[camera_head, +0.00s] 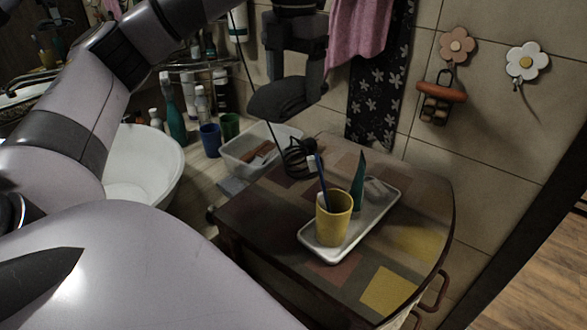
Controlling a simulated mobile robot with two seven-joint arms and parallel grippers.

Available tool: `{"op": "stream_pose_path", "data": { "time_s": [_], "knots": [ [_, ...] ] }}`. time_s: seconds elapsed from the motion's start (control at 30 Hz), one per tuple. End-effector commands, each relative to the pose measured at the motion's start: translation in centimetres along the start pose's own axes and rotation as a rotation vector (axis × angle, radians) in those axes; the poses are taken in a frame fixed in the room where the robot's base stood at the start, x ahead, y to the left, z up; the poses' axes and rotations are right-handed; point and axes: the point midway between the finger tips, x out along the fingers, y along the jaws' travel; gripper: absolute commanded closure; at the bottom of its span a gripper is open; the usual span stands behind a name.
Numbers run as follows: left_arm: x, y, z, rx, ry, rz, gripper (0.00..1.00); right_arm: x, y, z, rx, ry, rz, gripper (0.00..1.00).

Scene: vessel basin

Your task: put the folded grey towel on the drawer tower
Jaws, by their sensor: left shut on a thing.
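The folded grey towel (283,99) hangs dark and rounded in my left gripper (291,80). The gripper points down and is shut on it, holding it in the air. The drawer tower (265,222) stands below and to the right, with a patchwork-patterned top and dark handles on its front right side. The towel appears above the tower's back left edge, apart from its top; the exact height is hard to tell. My right gripper is out of view.
On the tower, a pale tray (377,214) holds a yellow cup (334,222) with a toothbrush and a green tube. A dark coiled object (298,160) is behind. A clear bin (237,150) and white basin (150,158) lie left. The tower's front left top is clear.

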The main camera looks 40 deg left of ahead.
Motion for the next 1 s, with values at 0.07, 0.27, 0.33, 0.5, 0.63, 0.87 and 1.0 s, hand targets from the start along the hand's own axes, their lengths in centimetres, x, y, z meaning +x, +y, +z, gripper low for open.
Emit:
{"op": "stream_pose_path", "data": {
  "time_s": [0.07, 0.27, 0.33, 0.5, 0.63, 0.87, 1.0],
  "knots": [
    [0.0, 0.0, 0.0, 0.000, 0.000, 0.000, 0.59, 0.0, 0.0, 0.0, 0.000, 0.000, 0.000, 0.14],
    [0.9, -0.1, 0.0, 0.003, 0.004, 0.000, 0.59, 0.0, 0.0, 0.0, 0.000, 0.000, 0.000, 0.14],
    [1.6, -0.1, 0.0, 0.004, 0.005, 0.000, 0.59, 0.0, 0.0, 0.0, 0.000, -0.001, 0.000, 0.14],
    [3.8, 0.0, -0.1, 0.002, 0.005, -0.001, 0.59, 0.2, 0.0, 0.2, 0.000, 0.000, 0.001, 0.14],
    [6.0, 0.0, -0.1, 0.001, 0.005, -0.001, 0.59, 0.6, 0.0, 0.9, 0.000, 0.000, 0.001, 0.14],
    [10.9, 0.1, -0.1, 0.000, 0.006, 0.002, 0.59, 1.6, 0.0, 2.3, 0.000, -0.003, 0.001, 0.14],
    [13.6, 0.0, -0.1, 0.000, 0.004, 0.002, 0.59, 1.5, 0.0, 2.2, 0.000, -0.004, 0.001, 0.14]
  ]
}}
